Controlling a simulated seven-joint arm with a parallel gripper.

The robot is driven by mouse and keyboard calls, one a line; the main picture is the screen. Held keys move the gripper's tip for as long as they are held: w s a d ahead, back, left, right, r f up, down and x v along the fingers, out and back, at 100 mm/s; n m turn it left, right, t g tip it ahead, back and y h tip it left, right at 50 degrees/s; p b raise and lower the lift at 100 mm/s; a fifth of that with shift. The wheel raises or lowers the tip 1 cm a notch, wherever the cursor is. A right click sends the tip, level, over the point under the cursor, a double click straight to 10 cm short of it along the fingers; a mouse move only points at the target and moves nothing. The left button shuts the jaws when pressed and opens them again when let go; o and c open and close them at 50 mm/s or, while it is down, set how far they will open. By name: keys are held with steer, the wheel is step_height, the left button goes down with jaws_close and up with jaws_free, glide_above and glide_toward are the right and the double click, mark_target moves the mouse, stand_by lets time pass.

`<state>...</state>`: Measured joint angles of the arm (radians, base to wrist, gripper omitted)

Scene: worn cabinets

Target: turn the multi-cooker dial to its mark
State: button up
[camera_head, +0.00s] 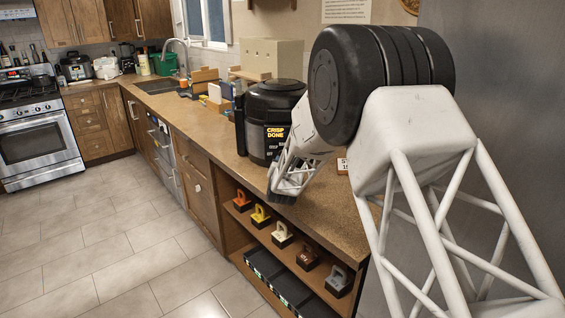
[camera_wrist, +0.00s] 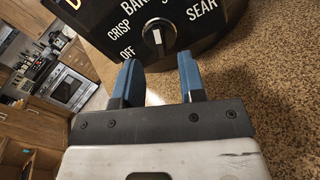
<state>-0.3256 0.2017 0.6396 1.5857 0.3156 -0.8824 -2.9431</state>
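The black multi-cooker (camera_head: 272,108) stands on the speckled brown counter, with yellow "CRISP DONE" lettering on its front. In the wrist view its dark panel (camera_wrist: 205,20) carries white words, among them OFF, CRISP and SEAR, with others cut off at the top. The round black dial (camera_wrist: 158,42) has a white pointer bar standing nearly upright, toward the top of the panel. My gripper (camera_wrist: 158,78) has two blue fingers, apart with nothing between them. The fingertips are just below the dial in the picture and do not appear to touch it. In the head view my arm partly hides the cooker's right side.
The counter (camera_head: 322,220) is bare in front of the cooker. A beige box (camera_head: 272,58) stands behind it, and small boxes (camera_head: 215,92) lie to its left. Open shelves (camera_head: 262,235) below hold several coloured handled items.

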steer(key=shift+s+d, duration=0.15)
steer(key=shift+s, duration=1.05)
steer(key=shift+s+d, duration=0.1)
steer(key=shift+s, duration=1.1)
